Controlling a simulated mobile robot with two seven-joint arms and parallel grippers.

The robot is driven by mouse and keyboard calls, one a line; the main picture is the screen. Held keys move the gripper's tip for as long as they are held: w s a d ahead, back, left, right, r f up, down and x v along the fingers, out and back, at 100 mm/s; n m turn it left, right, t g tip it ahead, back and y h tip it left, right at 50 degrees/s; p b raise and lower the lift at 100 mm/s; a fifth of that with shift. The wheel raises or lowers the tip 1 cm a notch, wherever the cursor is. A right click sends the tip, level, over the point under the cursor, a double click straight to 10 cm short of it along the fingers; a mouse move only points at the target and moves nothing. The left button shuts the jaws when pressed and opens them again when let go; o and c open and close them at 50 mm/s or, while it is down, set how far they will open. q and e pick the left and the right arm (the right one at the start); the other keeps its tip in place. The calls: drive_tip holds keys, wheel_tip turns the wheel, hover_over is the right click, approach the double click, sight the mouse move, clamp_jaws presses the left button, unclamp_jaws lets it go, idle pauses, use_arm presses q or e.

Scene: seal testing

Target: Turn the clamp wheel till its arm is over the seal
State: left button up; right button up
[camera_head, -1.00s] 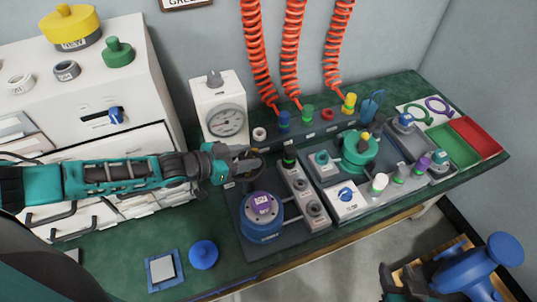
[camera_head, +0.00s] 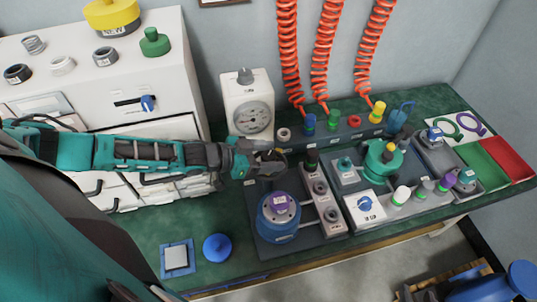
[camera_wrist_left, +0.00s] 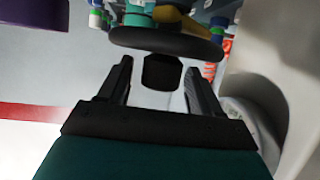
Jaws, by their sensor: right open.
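The dark clamp wheel (camera_wrist_left: 205,48) is a round rim across the upper middle of the left wrist view. A black block (camera_wrist_left: 161,72), perhaps its hub or handle, shows between my left fingers. My left gripper (camera_wrist_left: 160,90) has its fingers apart, with gaps beside the block; in the head view (camera_head: 266,161) it is at the wheel, behind the blue fixture. The purple-topped seal piece (camera_head: 281,202) sits on the blue round fixture (camera_head: 278,225). The clamp's arm is not clearly visible, hidden by my gripper. My right gripper (camera_head: 408,294) is open at the bottom edge, mostly cut off.
A white gauge box (camera_head: 247,95) stands behind my left gripper. A grey block with round fittings (camera_head: 322,200) is right of the fixture. Trays with valves and a green housing (camera_head: 382,160) lie farther right. A blue knob (camera_head: 217,247) and square pad (camera_head: 176,258) lie front left.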

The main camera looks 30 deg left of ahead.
use_arm(q)
drive_tip(key=shift+r, duration=0.1)
wheel_tip(320, 180, up, 12)
drive_tip(key=p, duration=0.3)
wheel_tip(320, 180, up, 8)
hover_over(268, 155)
drive_tip(key=shift+b, duration=0.3)
use_arm(e)
wheel_tip(268, 155, up, 2)
drive_tip(key=shift+r, duration=0.25)
